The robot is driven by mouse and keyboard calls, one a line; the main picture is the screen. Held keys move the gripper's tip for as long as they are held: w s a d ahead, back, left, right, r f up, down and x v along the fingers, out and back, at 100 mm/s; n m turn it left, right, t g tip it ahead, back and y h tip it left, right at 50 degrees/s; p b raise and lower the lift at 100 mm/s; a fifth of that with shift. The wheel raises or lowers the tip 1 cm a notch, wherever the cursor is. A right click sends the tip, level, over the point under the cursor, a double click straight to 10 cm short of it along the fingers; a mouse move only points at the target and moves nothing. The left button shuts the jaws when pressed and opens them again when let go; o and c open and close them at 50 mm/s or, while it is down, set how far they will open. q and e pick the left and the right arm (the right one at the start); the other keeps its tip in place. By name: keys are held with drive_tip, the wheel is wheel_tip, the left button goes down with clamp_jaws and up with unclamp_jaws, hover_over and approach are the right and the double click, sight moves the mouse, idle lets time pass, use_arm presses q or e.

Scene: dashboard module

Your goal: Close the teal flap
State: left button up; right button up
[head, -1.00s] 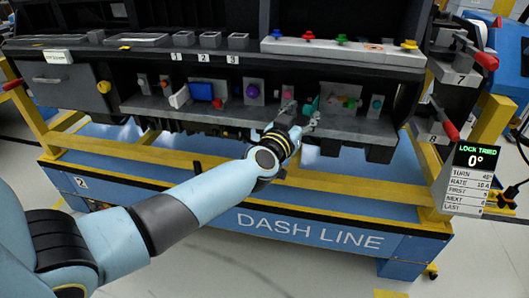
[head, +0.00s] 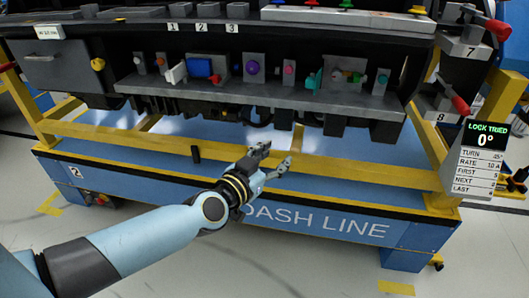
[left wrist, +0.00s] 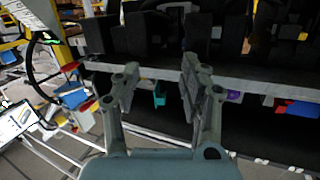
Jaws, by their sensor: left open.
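The teal flap (head: 314,79) is on the dashboard's lower shelf, between a pink knob and a grey block. It stands out from its mount, tilted and swung open. It also shows in the left wrist view (left wrist: 159,95), beyond and between the fingers. My left gripper (head: 272,162) is open and empty, in front of the blue base and below the shelf, apart from the flap. Its two fingers also show in the left wrist view (left wrist: 158,75). My right gripper is not in view.
A blue flap (head: 200,67), a purple knob (head: 252,68) and a pink knob (head: 289,70) share the shelf. The shelf's front edge (head: 250,94) overhangs the yellow rail (head: 330,167). Red-handled levers (head: 460,104) are at the right.

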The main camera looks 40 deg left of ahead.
use_arm(q)
drive_tip(key=s+f+m+g+h+b, duration=0.1)
drive_tip(key=s+f+m+h+b, duration=0.1)
drive_tip(key=f, duration=0.6)
drive_tip(key=shift+s+d+f+g+b, duration=0.4)
drive_tip(key=shift+s+d+b, duration=0.05)
drive_tip(key=shift+s+b, duration=0.25)
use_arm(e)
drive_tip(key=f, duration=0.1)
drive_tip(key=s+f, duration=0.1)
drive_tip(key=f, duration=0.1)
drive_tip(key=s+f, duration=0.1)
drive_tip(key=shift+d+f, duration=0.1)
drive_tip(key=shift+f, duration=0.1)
use_arm(q)
drive_tip(key=n+t+y+p, duration=0.3)
drive_tip(key=n+y+p, duration=0.2)
drive_tip(key=p, duration=0.8)
approach(310, 83)
drive_tip(key=b+x, duration=0.2)
drive_tip(key=x, duration=0.9)
drive_tip(key=shift+f, duration=0.1)
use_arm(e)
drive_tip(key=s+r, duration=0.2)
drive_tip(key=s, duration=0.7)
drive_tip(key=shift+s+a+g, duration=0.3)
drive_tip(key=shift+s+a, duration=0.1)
